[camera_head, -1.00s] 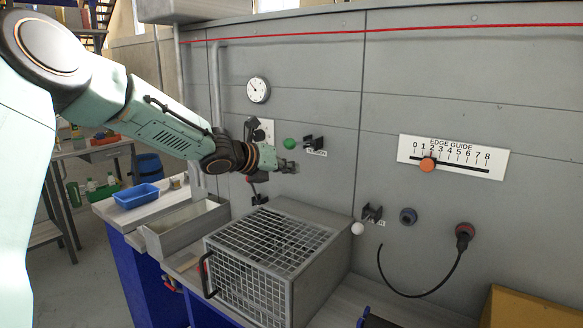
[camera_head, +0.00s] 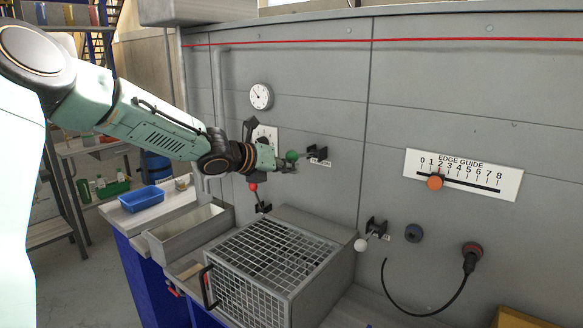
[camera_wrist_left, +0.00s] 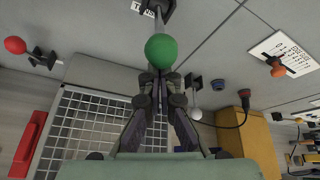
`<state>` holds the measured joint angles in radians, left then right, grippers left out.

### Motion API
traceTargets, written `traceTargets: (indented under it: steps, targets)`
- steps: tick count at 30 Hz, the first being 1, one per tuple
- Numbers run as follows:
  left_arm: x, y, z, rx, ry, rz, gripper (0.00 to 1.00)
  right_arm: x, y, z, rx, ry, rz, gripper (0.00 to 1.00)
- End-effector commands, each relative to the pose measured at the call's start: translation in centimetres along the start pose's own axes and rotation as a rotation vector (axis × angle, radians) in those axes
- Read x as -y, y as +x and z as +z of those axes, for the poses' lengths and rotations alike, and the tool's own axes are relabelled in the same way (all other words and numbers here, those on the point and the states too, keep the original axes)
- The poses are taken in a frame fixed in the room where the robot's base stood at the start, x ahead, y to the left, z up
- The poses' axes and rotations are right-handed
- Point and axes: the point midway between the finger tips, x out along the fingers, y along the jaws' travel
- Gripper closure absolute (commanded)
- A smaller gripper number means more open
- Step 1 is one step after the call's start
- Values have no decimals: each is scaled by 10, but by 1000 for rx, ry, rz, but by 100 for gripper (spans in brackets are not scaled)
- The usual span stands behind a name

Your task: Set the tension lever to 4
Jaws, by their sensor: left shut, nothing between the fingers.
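The tension lever ends in a green ball knob (camera_head: 291,156). Its dark bracket (camera_head: 317,152) is on the grey panel, above a label that reads only in part. My left gripper (camera_head: 288,169) is shut and empty, just below the green knob in the head view. In the left wrist view the green knob (camera_wrist_left: 161,50) is right ahead of the fingertips (camera_wrist_left: 158,76). I cannot tell whether they touch it. The lever's scale is not readable. My right gripper is not in view.
A red-knobbed lever (camera_head: 253,187) is below my left wrist. A white-knobbed lever (camera_head: 361,245) and an edge guide scale (camera_head: 480,175) with an orange knob (camera_head: 435,183) are to the right. A mesh-topped box (camera_head: 327,262) stands below the gripper. A blue tray (camera_head: 141,199) is at left.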

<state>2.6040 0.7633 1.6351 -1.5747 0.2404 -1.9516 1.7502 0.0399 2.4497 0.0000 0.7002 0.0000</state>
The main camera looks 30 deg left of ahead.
Motion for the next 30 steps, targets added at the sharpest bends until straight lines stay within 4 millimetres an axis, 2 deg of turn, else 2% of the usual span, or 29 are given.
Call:
traceTargets:
  steps: [7, 15, 26, 30]
  targets:
    - [2, 0, 2, 0, 0, 0, 100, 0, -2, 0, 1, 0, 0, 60]
    - [9, -4, 16, 1, 0, 0, 100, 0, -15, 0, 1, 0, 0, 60]
    - [8, -2, 14, 0, 0, 0, 100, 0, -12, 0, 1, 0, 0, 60]
    - [7, 3, 9, 0, 1, 0, 100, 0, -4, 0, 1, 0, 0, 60]
